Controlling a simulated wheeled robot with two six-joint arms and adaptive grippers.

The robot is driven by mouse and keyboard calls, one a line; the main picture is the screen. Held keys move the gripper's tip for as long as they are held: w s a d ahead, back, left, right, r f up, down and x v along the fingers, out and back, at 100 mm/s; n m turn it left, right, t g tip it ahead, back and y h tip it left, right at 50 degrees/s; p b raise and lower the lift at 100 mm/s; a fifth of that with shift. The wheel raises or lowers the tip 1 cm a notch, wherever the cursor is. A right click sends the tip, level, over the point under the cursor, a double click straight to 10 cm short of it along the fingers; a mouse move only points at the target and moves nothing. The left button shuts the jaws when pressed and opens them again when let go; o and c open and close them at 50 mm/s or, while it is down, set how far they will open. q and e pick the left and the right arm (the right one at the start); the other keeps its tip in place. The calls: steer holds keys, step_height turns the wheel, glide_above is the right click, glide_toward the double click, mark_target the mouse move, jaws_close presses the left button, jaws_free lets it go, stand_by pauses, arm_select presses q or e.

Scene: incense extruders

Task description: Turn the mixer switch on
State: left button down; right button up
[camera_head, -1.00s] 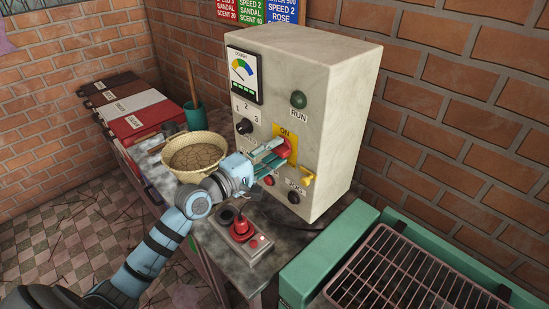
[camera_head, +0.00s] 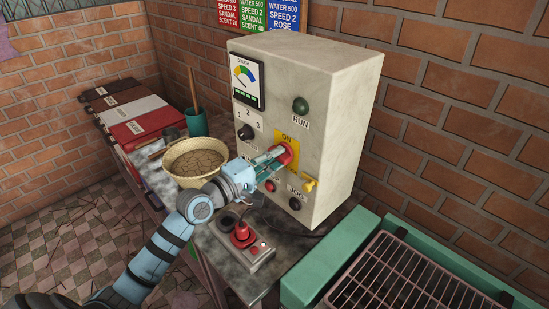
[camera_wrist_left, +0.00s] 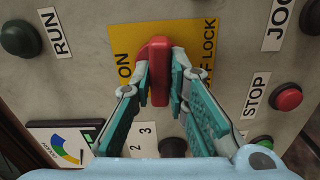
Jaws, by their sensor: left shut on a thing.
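The mixer switch is a red handle (camera_head: 289,152) on a yellow plate (camera_head: 284,134) on the front of the pale control box (camera_head: 335,130). In the left wrist view the red handle (camera_wrist_left: 158,72) lies crosswise between the words ON and OFF LOCK on the yellow plate (camera_wrist_left: 128,38). My left gripper (camera_head: 270,160) reaches the panel from the left and is shut on the red handle. In the left wrist view its teal finger pads (camera_wrist_left: 160,78) stand on both sides of the handle and partly hide the plate.
A bowl (camera_head: 195,162) and a red-topped control (camera_head: 242,233) stand close to my arm. A green-framed rack (camera_head: 320,262) is at right.

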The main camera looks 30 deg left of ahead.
arm_select(q)
steer(key=m+b, duration=0.2)
steer(key=m, duration=0.4)
steer(key=m+b, duration=0.3)
steer(key=m, duration=0.3)
steer(key=shift+f+m, duration=0.2)
steer(key=shift+m, duration=0.2)
steer(key=shift+r+m+b, duration=0.1)
steer(key=shift+m+b, duration=0.7)
steer(key=shift+m, duration=1.4)
steer(key=c, duration=1.6)
jaws_free()
steer(key=shift+o, duration=0.2)
steer(key=shift+r, duration=0.1)
